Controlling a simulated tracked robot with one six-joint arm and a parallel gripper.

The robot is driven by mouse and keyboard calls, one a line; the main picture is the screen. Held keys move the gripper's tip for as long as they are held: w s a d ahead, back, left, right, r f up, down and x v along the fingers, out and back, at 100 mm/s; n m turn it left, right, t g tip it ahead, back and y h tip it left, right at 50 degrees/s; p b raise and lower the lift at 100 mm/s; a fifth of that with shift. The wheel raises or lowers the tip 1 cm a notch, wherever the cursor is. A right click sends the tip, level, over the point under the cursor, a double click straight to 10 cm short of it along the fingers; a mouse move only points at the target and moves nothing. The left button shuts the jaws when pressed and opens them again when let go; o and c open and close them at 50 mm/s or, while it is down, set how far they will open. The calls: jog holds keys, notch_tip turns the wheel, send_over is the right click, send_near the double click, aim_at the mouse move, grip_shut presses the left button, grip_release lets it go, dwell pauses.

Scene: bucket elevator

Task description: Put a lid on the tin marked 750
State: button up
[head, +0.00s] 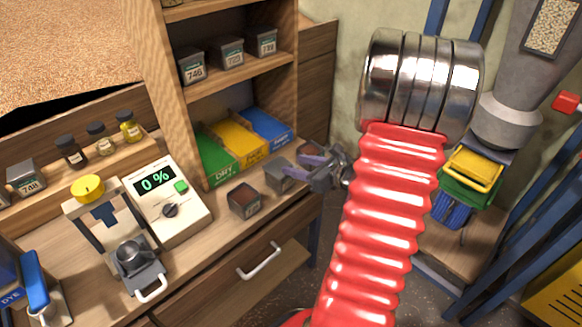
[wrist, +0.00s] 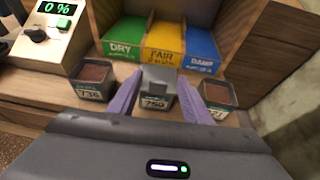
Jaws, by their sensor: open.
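The tin marked 750 (wrist: 155,103) stands on the bench in the wrist view, between my gripper's two purple fingers. A dark grey lid (wrist: 159,76) shows on top of it; I cannot tell whether it is fully seated. My gripper (wrist: 157,96) is open, with a finger on each side of the tin and lid. In the head view my gripper (head: 316,163) is at the bench's right end, and the grey-topped tin (head: 278,178) is just left of it.
An open tin marked 736 (wrist: 93,78) stands left, and another open tin (wrist: 215,96) is close to the right finger. Green (wrist: 125,38), yellow (wrist: 165,42) and blue (wrist: 202,48) bins stand behind. A meter (head: 167,203) reads 0 %. Several lidded tins sit on shelves.

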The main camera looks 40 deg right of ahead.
jog(key=v, duration=0.9)
jog(key=shift+s, duration=0.2)
dwell(0.4)
jog(key=w+a+r+n+g+y, duration=0.1)
jog(key=a+r+n+g+y, duration=0.15)
jog(key=a+n, duration=0.75)
jog(key=w+a+r+n+g+y, duration=0.15)
jog(key=a+n+g, duration=0.35)
jog(key=a, duration=0.8)
jog(key=s+a+r+n+h, duration=0.2)
jog(key=s+a+r+n, duration=0.1)
jog(key=n, duration=0.7)
jog(key=s+a+r+n+h, duration=0.3)
jog(key=a+n, duration=0.4)
jog(key=n, duration=0.3)
jog(key=shift+s+r, duration=0.75)
jog(key=shift+s, duration=0.1)
